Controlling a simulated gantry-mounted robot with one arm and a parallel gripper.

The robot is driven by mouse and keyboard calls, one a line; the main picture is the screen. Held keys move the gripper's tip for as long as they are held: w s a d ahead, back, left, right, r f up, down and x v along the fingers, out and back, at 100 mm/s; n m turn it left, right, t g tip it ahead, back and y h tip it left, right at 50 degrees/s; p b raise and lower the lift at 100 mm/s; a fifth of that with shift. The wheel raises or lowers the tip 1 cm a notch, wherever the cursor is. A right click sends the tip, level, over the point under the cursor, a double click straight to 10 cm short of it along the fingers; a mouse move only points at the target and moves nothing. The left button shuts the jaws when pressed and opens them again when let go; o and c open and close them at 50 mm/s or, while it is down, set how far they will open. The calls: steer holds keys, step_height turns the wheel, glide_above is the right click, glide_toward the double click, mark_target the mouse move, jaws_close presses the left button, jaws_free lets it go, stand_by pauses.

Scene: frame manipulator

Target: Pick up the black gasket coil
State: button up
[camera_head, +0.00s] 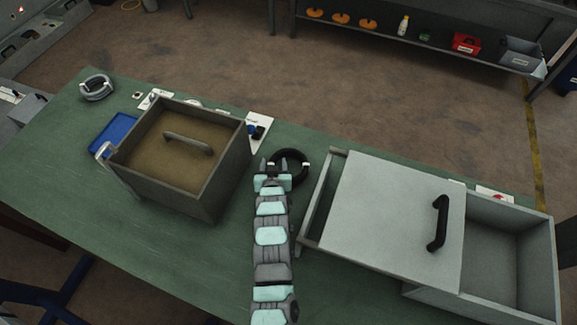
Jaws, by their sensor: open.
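The black gasket coil (290,154) is a dark ring on the green table (70,175), between the brown box and the grey box. My gripper (285,168) is open at the near side of the ring, with its fingertips over or beside the ring's near part. My gripper and wrist hide that near part. I cannot tell whether the fingertips touch the ring or straddle its rim.
A brown open box (205,190) with a handle stands left of my gripper. A grey box (345,240) with a sliding lid (395,205) and black handle stands close on the right. A grey coil (97,88) and a blue tray (113,131) lie at the left.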

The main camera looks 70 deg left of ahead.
steer(key=shift+c, duration=0.5)
jaws_close()
